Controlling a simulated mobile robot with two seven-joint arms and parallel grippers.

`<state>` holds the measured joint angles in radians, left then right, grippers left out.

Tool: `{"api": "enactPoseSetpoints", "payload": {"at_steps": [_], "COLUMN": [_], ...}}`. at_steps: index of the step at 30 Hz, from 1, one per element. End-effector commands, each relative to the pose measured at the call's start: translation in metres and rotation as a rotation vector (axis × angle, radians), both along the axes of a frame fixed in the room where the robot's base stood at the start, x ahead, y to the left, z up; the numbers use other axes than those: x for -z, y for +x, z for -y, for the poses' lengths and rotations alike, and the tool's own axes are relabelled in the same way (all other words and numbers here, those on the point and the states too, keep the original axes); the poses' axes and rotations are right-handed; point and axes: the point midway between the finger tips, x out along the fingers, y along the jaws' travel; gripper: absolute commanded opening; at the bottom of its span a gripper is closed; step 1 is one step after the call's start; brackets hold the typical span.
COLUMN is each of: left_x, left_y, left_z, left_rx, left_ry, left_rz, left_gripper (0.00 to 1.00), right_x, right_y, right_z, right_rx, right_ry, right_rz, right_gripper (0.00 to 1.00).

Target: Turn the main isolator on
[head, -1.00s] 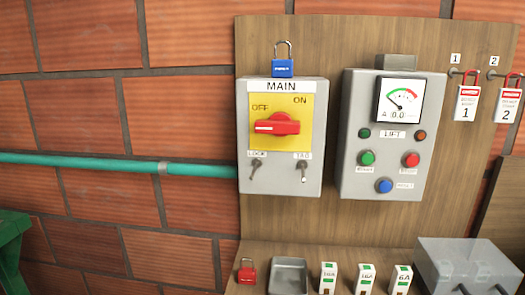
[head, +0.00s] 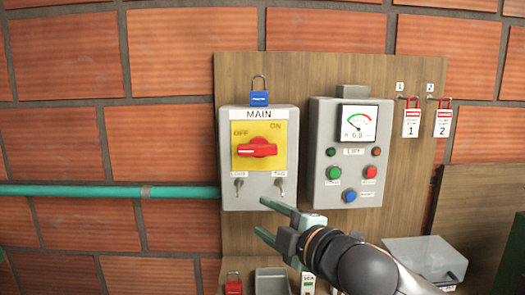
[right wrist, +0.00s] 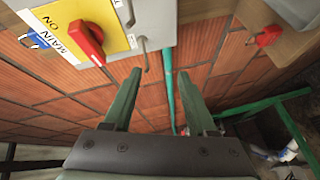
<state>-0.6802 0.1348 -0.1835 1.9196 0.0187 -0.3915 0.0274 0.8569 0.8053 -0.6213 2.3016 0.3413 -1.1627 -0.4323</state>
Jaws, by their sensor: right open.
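The main isolator is a grey box (head: 229,190) marked MAIN, with a yellow plate (head: 279,158) lettered OFF and ON. Its red handle (head: 258,148) lies nearly level, its white-marked end pointing left, below OFF. In the right wrist view the red handle (right wrist: 88,42) and yellow plate (right wrist: 110,18) show at upper left. My right gripper (head: 262,218) is open and empty, just below the box's lower edge and apart from the handle. Its two green fingers (right wrist: 160,75) point towards the wall. My left gripper is not in view.
A blue padlock (head: 259,98) stands on top of the box. The LIFT box (head: 323,195) stands to the right. Tags (head: 411,122) hang further right. A green pipe (head: 100,190) runs left along the brick wall.

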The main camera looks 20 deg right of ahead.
Motion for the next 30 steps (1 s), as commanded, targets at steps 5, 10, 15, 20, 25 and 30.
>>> {"api": "enactPoseSetpoints", "payload": {"at_steps": [5, 10, 15, 20, 25, 30], "left_x": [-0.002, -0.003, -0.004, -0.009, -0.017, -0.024], "left_y": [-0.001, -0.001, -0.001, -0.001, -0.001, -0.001], "left_z": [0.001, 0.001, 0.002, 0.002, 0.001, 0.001], "left_rx": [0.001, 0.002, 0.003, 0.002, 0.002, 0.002], "left_ry": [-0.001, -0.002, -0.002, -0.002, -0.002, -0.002], "left_rz": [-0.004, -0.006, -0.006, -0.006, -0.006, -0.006], "left_gripper": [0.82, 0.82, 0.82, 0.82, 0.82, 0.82], "right_x": [-0.067, -0.095, -0.101, -0.101, -0.102, -0.103], "right_y": [-0.019, -0.031, -0.029, -0.007, 0.027, 0.058], "right_z": [0.022, 0.035, 0.037, 0.034, 0.031, 0.027], "right_rx": [0.067, 0.114, 0.124, 0.125, 0.125, 0.125], "right_ry": [-0.172, -0.254, -0.272, -0.269, -0.268, -0.268], "right_rz": [0.121, 0.171, 0.18, 0.177, 0.176, 0.179], "right_gripper": [0.57, 0.57, 0.57, 0.57, 0.57, 0.57]}}
